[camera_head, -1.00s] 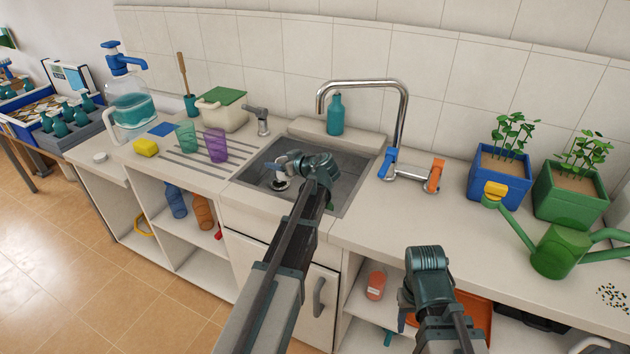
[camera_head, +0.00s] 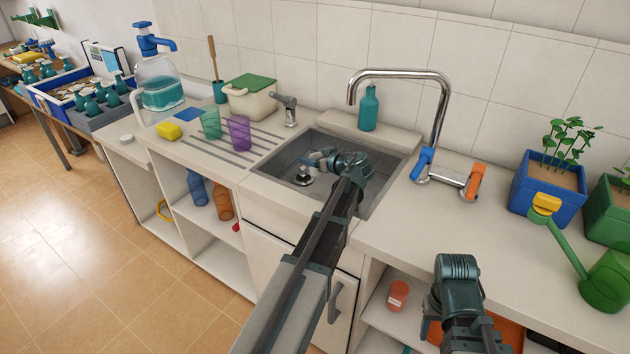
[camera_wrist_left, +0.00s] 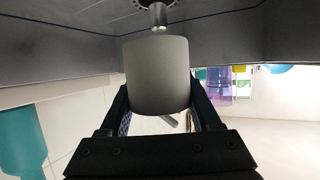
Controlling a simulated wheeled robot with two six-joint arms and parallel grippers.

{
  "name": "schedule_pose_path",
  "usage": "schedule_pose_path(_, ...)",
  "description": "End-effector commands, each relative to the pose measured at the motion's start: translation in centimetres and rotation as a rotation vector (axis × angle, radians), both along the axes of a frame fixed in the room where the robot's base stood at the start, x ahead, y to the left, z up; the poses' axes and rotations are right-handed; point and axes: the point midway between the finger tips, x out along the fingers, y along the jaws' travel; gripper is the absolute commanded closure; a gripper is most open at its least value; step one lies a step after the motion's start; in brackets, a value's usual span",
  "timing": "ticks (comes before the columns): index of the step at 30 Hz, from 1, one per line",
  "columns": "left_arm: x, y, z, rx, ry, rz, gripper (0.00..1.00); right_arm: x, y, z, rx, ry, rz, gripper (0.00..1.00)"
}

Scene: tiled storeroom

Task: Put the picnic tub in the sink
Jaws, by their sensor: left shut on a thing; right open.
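My left gripper (camera_head: 322,161) reaches into the sink (camera_head: 378,196), above its floor near the drain. In the left wrist view, the left gripper (camera_wrist_left: 158,105) is shut on a plain grey cylinder (camera_wrist_left: 157,72), which I take to be the picnic tub. The drain fitting (camera_wrist_left: 157,15) shows just beyond it, and also in the head view (camera_head: 303,176). In the head view the held cylinder is not clearly visible behind the gripper. I cannot tell whether it touches the sink floor. My right gripper (camera_head: 436,328) is open, low in front of the counter's shelves; its fingertips are partly hidden.
The tap (camera_head: 440,120) arches over the sink's right side. A teal bottle (camera_head: 368,108) stands behind the sink. Purple (camera_head: 239,133) and green (camera_head: 210,123) cups and a green-lidded cream container (camera_head: 248,104) stand left.

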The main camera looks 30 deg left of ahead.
Motion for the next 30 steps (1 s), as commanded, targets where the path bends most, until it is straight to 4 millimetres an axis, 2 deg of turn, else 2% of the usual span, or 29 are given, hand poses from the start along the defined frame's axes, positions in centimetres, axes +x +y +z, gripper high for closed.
schedule_pose_path(1,0.0,0.0,-1.4,0.000,0.000,0.000,0.91,0.0,0.0,-1.4,0.000,0.000,0.000,0.50)
schedule_pose_path(10,0.0,0.0,-1.9,0.000,0.000,0.000,0.91,0.0,0.0,-1.9,0.000,0.000,0.000,0.50)
schedule_pose_path(19,0.0,0.0,-5.3,0.000,0.000,0.000,0.91,0.0,0.0,-5.3,0.000,0.000,0.000,0.50)
schedule_pose_path(30,0.0,0.0,-5.3,0.000,0.000,0.000,0.91,0.0,0.0,-5.3,0.000,0.000,0.000,0.50)
